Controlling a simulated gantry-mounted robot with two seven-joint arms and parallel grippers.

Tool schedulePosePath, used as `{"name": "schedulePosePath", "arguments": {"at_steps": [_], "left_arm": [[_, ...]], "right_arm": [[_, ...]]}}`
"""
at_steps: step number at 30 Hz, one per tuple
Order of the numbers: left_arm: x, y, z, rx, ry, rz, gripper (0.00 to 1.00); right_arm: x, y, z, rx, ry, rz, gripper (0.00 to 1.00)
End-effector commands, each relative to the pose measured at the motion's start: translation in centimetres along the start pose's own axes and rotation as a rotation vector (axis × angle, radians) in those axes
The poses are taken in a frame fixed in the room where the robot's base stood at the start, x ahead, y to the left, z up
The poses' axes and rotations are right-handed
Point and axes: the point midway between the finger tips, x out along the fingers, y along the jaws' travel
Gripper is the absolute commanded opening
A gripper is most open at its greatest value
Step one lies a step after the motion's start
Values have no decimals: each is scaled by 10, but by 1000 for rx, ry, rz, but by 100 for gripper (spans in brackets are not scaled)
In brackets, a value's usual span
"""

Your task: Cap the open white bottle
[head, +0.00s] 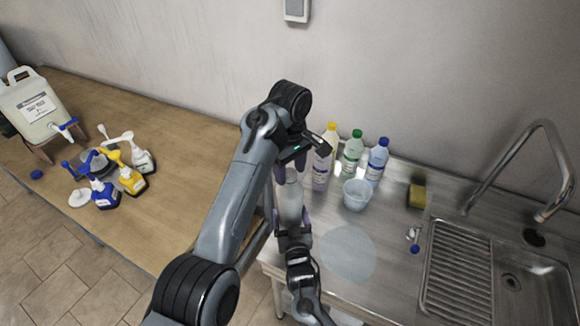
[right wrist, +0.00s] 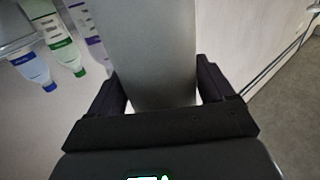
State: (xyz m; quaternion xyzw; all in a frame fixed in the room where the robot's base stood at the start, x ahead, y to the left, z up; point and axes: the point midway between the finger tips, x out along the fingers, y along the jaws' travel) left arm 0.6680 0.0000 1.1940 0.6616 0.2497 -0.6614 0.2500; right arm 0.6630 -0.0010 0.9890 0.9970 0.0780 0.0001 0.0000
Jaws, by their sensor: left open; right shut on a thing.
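The white bottle (head: 290,203) is held upright at the left edge of the steel counter. My right gripper (head: 292,222) is shut on its lower part; the bottle's pale body (right wrist: 155,60) also fills the middle of the right wrist view between the fingers. My left gripper (head: 291,166) is open, pointing down at the bottle's top with its fingers on either side. The top is partly hidden by the left gripper, so I cannot tell whether a cap sits on it. A loose blue cap (head: 36,174) lies on the wooden table and a small blue-ended item (head: 414,248) lies by the sink.
Yellow-, green- and blue-capped bottles (head: 352,153) and a clear cup (head: 356,195) stand close right of my left gripper. A sponge (head: 417,196) and sink (head: 510,283) are farther right. Pump bottles (head: 131,181) and a canister (head: 32,108) stand on the wooden table (head: 170,150), whose middle is clear.

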Motion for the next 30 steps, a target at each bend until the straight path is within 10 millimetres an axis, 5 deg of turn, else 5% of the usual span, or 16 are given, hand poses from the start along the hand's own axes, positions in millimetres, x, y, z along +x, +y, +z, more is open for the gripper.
{"name": "schedulePosePath", "arguments": {"at_steps": [12, 17, 30], "left_arm": [[0, 0, 0, 0, 0, 0, 0], [0, 0, 0, 71, 0, 0, 0], [0, 0, 0, 814, 0, 0, 0]], "right_arm": [[0, 0, 1, 0, -1, 0, 0], [0, 0, 1, 0, -1, 0, 0], [0, 0, 1, 0, -1, 0, 0]]}}
